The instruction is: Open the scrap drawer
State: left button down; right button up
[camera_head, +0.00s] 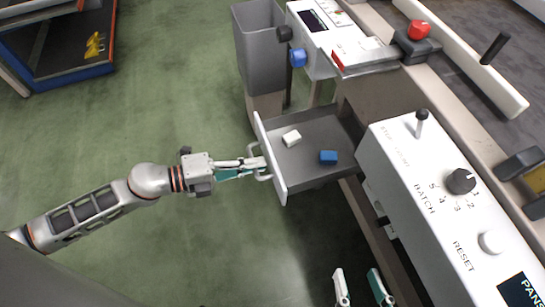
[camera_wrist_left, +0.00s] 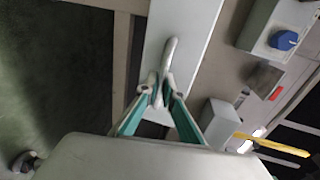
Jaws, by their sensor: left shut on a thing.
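The scrap drawer (camera_head: 315,172) is pulled out from under the conveyor frame. It is a grey tray with a white front panel (camera_head: 270,158). A white block (camera_head: 291,138) and a blue block (camera_head: 328,157) lie apart inside it. My left gripper (camera_head: 262,166) is shut on the drawer's handle (camera_head: 262,178), on the outer side of the front panel. In the left wrist view the fingers (camera_wrist_left: 163,92) close around the pale handle (camera_wrist_left: 170,52). My right gripper (camera_head: 357,287) is at the bottom edge, fingers apart and empty, away from the drawer.
A grey bin (camera_head: 262,50) stands behind the drawer. A white control box (camera_head: 430,190) with knobs is to its right. A red button (camera_head: 418,30) is on the conveyor frame. A blue-edged cart (camera_head: 70,80) is at the upper left. The green floor left of the drawer is clear.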

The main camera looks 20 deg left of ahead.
pick_arm(q)
jog(key=shift+s+a, duration=0.45)
jog(key=shift+a, duration=0.1)
jog(key=c, duration=2.2)
grip_release()
jog(key=v, duration=1.2)
